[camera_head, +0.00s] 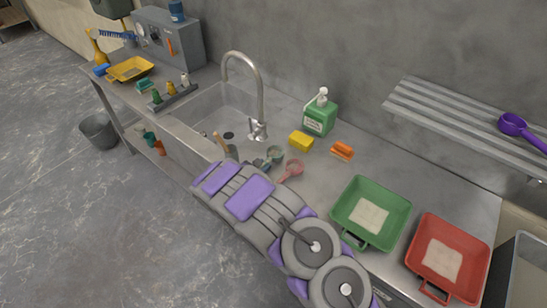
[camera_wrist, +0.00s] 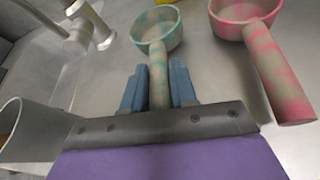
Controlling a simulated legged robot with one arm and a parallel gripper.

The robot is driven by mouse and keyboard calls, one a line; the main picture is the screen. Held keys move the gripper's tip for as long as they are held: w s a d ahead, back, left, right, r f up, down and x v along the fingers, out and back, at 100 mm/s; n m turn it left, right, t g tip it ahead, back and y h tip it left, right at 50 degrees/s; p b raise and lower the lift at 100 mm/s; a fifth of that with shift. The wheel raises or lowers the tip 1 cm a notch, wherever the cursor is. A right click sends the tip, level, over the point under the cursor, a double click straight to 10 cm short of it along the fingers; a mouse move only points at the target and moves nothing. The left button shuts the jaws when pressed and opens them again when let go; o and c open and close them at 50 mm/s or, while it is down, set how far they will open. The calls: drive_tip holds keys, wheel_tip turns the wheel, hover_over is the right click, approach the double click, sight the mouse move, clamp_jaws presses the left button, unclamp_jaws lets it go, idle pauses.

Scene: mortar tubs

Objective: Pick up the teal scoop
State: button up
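The teal scoop has a teal and beige mottled bowl and handle. In the wrist view its bowl (camera_wrist: 157,28) is at the top centre and its handle (camera_wrist: 158,75) runs down toward my gripper. My gripper (camera_wrist: 158,85) has its two blue fingers closely on either side of the handle and appears shut on it. The handle's end is hidden by the gripper's palm. In the head view the scoop's bowl (camera_head: 275,153) shows just past my gripper (camera_head: 262,164), over the counter by the sink. I cannot tell whether it is lifted.
A pink scoop (camera_wrist: 265,60) lies close on the right. A grey cup-like thing (camera_wrist: 25,130) is at the lower left. A yellow sponge (camera_head: 301,141), an orange brush (camera_head: 342,150) and a green soap bottle (camera_head: 319,117) stand behind. Green (camera_head: 382,190) and red (camera_head: 470,235) trays are at right.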

clamp_jaws()
